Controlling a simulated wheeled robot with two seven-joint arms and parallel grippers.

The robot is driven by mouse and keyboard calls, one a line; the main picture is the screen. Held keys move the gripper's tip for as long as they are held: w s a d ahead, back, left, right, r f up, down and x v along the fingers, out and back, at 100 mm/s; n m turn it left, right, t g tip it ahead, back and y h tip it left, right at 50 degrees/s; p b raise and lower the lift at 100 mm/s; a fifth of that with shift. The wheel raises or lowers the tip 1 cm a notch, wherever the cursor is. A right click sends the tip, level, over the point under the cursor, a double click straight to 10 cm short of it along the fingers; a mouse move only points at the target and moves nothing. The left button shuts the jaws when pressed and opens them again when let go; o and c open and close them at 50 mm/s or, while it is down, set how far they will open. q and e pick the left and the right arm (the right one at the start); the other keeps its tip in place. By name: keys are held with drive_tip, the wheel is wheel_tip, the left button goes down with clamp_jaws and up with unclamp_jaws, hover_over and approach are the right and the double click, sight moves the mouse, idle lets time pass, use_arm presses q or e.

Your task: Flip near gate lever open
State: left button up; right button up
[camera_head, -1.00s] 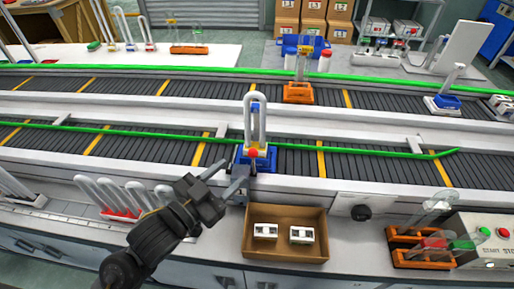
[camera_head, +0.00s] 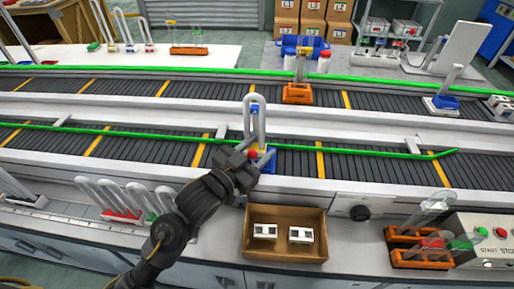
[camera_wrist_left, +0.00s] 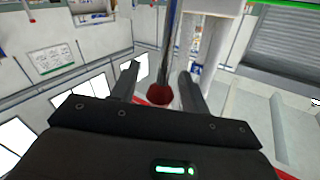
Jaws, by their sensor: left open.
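The near gate is a blue base (camera_head: 266,165) on the near conveyor, with a lever topped by a red knob (camera_head: 252,154). A clear glass U-shaped tube (camera_head: 255,112) stands upright at the gate. My left gripper (camera_head: 257,156) is at the gate, and its hand hides much of the base. In the left wrist view the red knob (camera_wrist_left: 159,95) sits between the two open fingers (camera_wrist_left: 158,84), with gaps showing on both sides. The right gripper is not in view.
A cardboard tray (camera_head: 286,248) with two white parts stands in front of the conveyor. A rack of glass tubes (camera_head: 122,212) is at the left. A green rail (camera_head: 345,150) runs along the near conveyor. An orange holder (camera_head: 297,94) is on the far conveyor.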

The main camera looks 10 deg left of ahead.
use_arm(q)
clamp_jaws()
idle(0.3)
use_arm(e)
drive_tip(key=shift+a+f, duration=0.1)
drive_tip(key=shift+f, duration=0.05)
